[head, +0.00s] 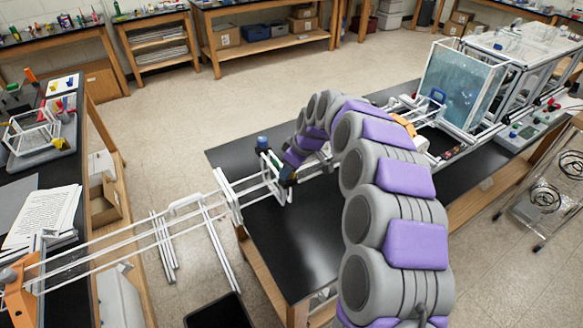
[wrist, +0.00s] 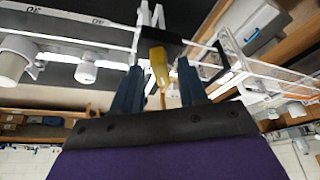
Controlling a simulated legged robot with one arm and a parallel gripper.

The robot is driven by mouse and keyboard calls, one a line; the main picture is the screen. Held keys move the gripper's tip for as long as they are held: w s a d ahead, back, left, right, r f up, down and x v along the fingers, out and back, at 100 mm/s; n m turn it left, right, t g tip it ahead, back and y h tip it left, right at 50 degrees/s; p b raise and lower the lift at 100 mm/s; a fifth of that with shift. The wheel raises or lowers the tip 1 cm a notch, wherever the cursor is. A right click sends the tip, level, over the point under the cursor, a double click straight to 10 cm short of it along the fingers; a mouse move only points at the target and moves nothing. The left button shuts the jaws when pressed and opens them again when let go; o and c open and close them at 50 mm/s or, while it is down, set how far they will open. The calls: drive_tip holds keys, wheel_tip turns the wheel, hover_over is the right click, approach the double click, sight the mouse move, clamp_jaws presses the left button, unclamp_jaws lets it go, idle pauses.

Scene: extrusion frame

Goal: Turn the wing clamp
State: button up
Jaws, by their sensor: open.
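In the wrist view a yellow, paddle-shaped piece (wrist: 159,68) with a thin stem below shows between the fingers of my gripper (wrist: 160,64). It looks like the wing of the clamp, but I cannot be sure. The two dark blue fingers stand apart on either side of it, with gaps visible on both sides. In the head view my arm reaches down to the white extrusion frame (head: 228,196) by the black table's left end, and my gripper (head: 284,172) is small there. The clamp cannot be made out clearly in that view.
A blue knob (head: 262,141) stands on the frame beside my gripper. White rails run left to an orange bracket (head: 18,295). The black tabletop (head: 290,240) is bare in front. A clear tank (head: 460,85) and more framing stand at the right end.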

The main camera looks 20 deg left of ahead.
drive_tip(key=shift+r, duration=0.3)
drive_tip(key=p+v, duration=0.1)
drive_tip(key=v, duration=1.5)
drive_tip(key=shift+d+r, duration=0.3)
drive_tip(key=shift+d, duration=0.05)
drive_tip(key=shift+w+d, duration=0.1)
drive_tip(key=s+d+f+m+g+h+b, duration=0.1)
drive_tip(key=s+d+f+m, duration=0.2)
drive_tip(key=s+d, duration=0.6)
drive_tip(key=s+d+f+m+g+h+b, duration=0.1)
drive_tip(key=s+d+f+m, duration=0.3)
drive_tip(key=s, duration=1.4)
drive_tip(key=s+d+f+m+h+b, duration=0.1)
drive_tip(key=s+d+f+m, duration=0.3)
drive_tip(key=s+d+m, duration=0.4)
drive_tip(key=s+d+h, duration=0.1)
drive_tip(key=s+d, duration=0.5)
drive_tip(key=d, duration=0.1)
drive_tip(key=shift+d+m+g+b, duration=0.3)
drive_tip(key=shift+g, duration=0.1)
